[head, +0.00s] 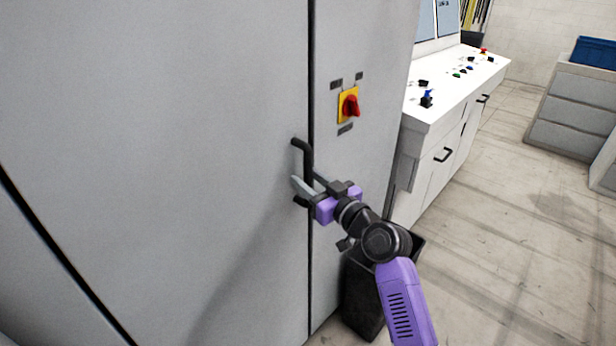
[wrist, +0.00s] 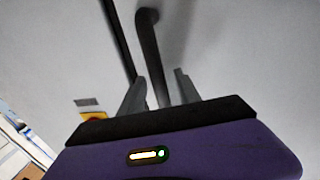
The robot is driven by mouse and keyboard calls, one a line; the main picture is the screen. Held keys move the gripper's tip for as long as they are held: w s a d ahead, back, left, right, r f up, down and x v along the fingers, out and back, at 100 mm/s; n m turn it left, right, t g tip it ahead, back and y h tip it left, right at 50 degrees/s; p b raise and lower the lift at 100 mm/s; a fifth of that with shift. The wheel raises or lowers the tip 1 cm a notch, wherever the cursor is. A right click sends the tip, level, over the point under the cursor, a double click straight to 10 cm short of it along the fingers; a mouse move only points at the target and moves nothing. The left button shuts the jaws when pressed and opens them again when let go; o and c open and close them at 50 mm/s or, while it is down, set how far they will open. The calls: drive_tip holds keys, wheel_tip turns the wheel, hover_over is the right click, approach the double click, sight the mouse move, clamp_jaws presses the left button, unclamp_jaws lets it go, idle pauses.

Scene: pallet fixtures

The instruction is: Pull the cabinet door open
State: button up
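The grey cabinet door (head: 170,130) fills the left of the head view and looks closed, with a dark seam along its right edge. Its black bar handle (head: 303,150) stands upright near that seam. My gripper (head: 302,189) is at the lower part of the handle. In the wrist view, the handle (wrist: 149,45) runs down between the two grey fingers of my gripper (wrist: 160,76). The fingers are apart, one on each side of the bar, with small gaps visible. The lower end of the handle is hidden by my gripper.
A red and yellow rotary switch (head: 348,105) is on the panel right of the seam. A dark bin (head: 362,300) stands below my arm. A white control desk (head: 450,95) is to the right. Floor (head: 500,230) is open at right.

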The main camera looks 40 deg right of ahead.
drive_tip(key=shift+w, duration=0.15)
clamp_jaws()
idle(1.4)
